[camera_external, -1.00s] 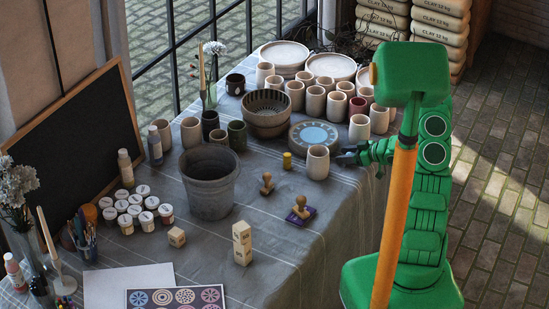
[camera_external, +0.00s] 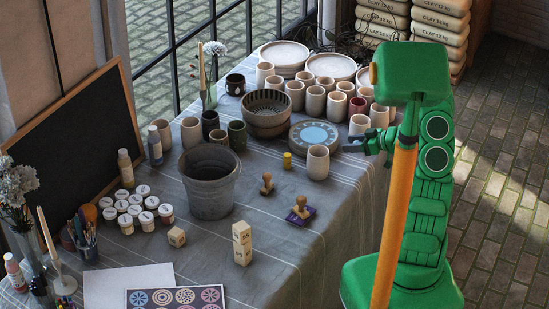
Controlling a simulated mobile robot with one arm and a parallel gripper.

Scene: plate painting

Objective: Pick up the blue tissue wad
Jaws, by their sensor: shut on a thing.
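My gripper (camera_external: 352,145) is shut, raised a little above the right side of the cloth-covered table (camera_external: 283,247), just right of the round turntable with a pale blue top (camera_external: 314,134). It holds the blue tissue wad, which is small and mostly hidden between the dark fingers. No other blue wad shows on the table. A pale cup (camera_external: 318,163) stands upright below and left of the gripper, apart from it.
Several pale cups (camera_external: 315,100) crowd the back of the table behind my gripper. A grey bucket (camera_external: 210,185), a yellow weight (camera_external: 287,160) and wooden stamps (camera_external: 267,184) stand further left. The cloth right of the near cup is clear.

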